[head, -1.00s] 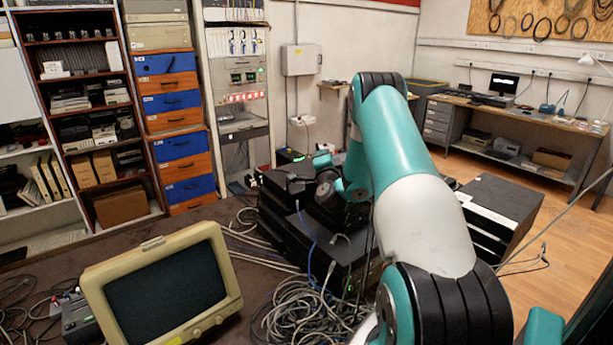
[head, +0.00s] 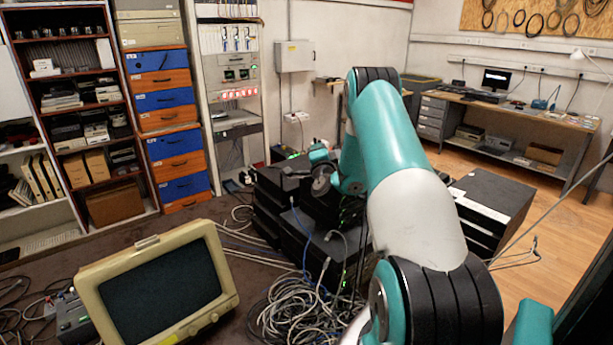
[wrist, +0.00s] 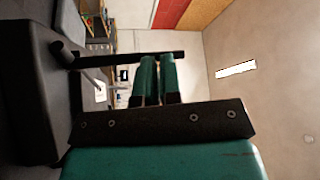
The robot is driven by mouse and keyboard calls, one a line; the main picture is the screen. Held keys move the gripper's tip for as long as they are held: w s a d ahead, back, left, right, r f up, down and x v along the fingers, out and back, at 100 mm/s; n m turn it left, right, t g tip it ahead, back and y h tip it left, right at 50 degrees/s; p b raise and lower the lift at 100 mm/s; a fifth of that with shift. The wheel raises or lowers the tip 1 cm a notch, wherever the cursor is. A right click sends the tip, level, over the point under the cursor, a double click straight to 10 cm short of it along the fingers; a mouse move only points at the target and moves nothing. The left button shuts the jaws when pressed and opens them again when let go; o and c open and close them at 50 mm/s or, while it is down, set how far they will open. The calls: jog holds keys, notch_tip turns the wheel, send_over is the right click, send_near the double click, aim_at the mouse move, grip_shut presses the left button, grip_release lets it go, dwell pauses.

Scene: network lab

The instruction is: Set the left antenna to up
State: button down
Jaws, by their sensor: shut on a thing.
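In the wrist view, my gripper (wrist: 158,62) has two teal fingers with their tips at a thin black antenna (wrist: 120,58). The gripper is shut on the antenna. The antenna runs across the picture from a dark hinge (wrist: 64,52) on a black device body (wrist: 30,95) at the left. It stands out from the body toward the side where the ceiling light shows, so it looks about upright in the room. Whether it is fully upright I cannot tell.
Stacked black equipment (head: 285,225) stands around my wrist, with tangled grey cables (head: 295,312) in front. A beige monitor (head: 160,285) stands at the lower left. A black cabinet (head: 492,200) is at the right. A workbench (head: 500,105) stands at the back right, with open wooden floor before it.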

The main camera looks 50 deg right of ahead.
jog(key=r+b+v, duration=0.1)
jog(key=b+v, duration=1.2)
jog(key=b, duration=0.2)
jog(key=shift+s+a+r, duration=0.35)
jog(key=shift+a, duration=0.15)
